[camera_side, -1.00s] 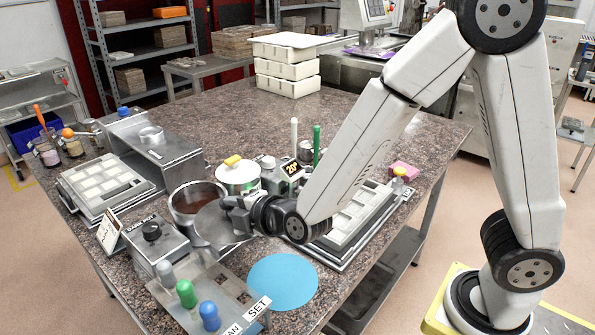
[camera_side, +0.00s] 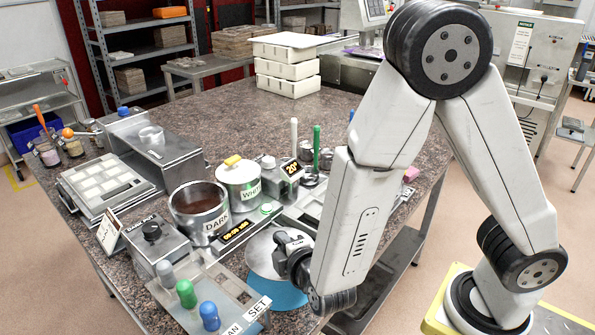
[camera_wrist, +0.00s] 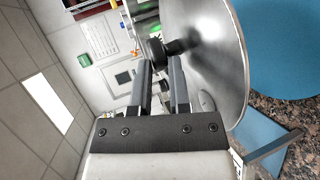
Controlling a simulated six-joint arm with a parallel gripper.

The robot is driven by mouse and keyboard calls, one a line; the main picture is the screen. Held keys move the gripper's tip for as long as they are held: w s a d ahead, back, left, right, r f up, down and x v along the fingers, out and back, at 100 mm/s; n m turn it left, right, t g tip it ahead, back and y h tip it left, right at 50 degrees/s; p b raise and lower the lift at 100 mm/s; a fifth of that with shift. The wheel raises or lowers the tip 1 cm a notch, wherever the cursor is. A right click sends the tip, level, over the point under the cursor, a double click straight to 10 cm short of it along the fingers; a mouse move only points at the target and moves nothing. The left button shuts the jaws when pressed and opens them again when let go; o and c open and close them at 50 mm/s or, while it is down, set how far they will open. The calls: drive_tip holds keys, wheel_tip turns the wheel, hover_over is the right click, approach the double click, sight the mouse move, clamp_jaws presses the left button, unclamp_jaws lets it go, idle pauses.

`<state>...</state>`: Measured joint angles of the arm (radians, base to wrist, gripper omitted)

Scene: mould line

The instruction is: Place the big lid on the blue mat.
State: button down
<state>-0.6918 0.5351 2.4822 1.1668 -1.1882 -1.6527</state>
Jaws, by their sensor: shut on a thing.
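The big lid (camera_side: 260,257) is a grey metal disc held in my gripper (camera_side: 284,246). In the side view it covers the upper left part of the round blue mat (camera_side: 288,295); whether it touches the mat is not clear. In the wrist view the fingers (camera_wrist: 160,68) are shut on the dark knob of the lid (camera_wrist: 222,75), and the blue mat (camera_wrist: 285,40) shows beyond its rim. My arm hides part of the mat on the right.
The open dark pot (camera_side: 200,203) stands left of the lid, with brown chocolate inside. The white pot (camera_side: 238,185) has a lid with a yellow knob. A panel with coloured knobs (camera_side: 190,300) lies front left.

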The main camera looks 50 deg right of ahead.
drive_tip(key=shift+f, duration=1.95)
drive_tip(key=shift+f, duration=2)
drive_tip(key=shift+f, duration=0.1)
drive_tip(key=c, duration=0.6)
unclamp_jaws()
drive_tip(key=shift+v, duration=3.75)
